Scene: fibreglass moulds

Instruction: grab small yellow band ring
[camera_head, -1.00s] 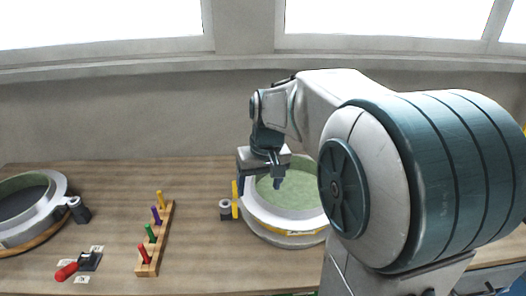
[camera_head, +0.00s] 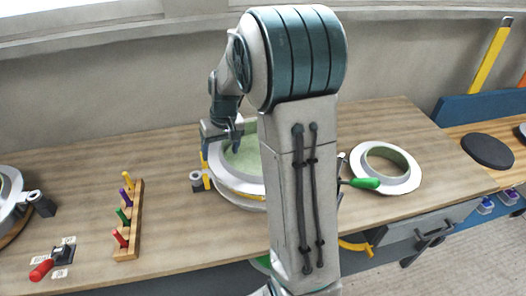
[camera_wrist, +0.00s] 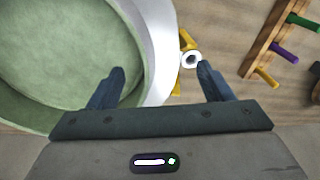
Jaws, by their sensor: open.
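A round mould (camera_head: 232,185) with a pale green inside and a white rim stands on the table, partly hidden behind my arm. A yellow band shows on its outer side, and a yellow piece (camera_head: 204,160) with a small grey round fitting (camera_head: 197,181) is at its left edge. In the wrist view the yellow piece (camera_wrist: 187,40) and the white-topped fitting (camera_wrist: 191,60) show beyond my fingers. My gripper (camera_head: 233,138) is open and empty over the mould's left part. In the wrist view its fingers (camera_wrist: 160,88) lie either side of the white rim (camera_wrist: 163,45). I see no separate loose yellow ring.
A wooden rack (camera_head: 127,250) with coloured pegs stands left of the mould. A red-handled tool (camera_head: 42,270) lies further left, near another mould (camera_head: 8,195). A smaller ring-shaped mould (camera_head: 400,184) and a green-handled tool (camera_head: 362,183) are at right. Bare table lies between rack and mould.

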